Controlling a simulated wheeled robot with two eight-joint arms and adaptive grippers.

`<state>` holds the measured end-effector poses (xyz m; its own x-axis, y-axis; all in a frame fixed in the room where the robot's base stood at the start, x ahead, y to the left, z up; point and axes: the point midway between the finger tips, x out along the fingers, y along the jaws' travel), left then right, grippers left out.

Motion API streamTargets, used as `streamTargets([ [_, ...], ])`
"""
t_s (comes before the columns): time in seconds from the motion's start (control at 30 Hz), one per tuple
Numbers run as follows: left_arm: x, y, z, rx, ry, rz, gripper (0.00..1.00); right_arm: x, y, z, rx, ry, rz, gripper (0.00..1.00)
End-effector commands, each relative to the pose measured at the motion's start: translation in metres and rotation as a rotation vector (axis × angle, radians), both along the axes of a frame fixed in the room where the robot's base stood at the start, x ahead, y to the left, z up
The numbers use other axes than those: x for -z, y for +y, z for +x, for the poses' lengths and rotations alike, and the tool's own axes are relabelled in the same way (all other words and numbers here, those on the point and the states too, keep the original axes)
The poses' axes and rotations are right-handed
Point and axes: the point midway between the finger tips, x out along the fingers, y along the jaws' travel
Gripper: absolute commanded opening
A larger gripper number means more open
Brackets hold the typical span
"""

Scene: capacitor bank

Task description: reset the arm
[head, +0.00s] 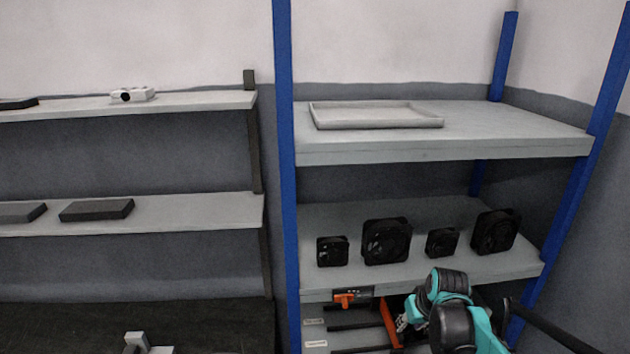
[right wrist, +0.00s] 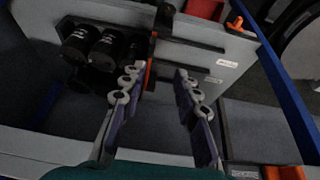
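My right arm, teal and black, reaches in the head view to the lower bay of the blue-post rack. Its gripper (head: 402,322) is partly hidden there by the arm. In the right wrist view the right gripper's (right wrist: 160,82) two fingers stand apart with nothing held between them. An orange strip (right wrist: 150,68) on the capacitor bank shows close to the left finger. Black capacitor cylinders (right wrist: 92,45) sit left of the fingers. The bank's front with an orange handle (head: 345,298) shows in the head view. My left gripper is not seen.
Above the bay, a shelf (head: 350,285) holds several black fans (head: 386,241). A pale tray (head: 375,115) lies on the top shelf. Blue posts (head: 287,180) flank the rack. At left, shelves hold dark boxes (head: 97,210) and a white device (head: 134,94).

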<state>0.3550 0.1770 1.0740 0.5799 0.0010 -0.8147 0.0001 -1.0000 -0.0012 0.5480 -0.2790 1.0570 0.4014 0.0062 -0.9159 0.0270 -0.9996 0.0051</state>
Motion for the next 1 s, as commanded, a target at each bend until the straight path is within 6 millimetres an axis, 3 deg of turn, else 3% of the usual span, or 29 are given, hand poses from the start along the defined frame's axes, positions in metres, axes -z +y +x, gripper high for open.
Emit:
streamTargets([
  [0.23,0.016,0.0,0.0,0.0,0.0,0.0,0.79,-0.017,0.055,-0.086,0.011,-0.079,-0.009,0.31],
  [0.5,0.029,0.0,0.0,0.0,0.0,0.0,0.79,0.001,0.091,-0.166,0.022,-0.169,0.0,0.31],
  [0.7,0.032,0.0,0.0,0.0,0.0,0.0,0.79,0.013,0.099,-0.19,0.025,-0.201,0.007,0.31],
  [1.0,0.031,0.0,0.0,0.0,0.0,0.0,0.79,0.014,0.1,-0.192,0.027,-0.206,0.009,0.31],
])
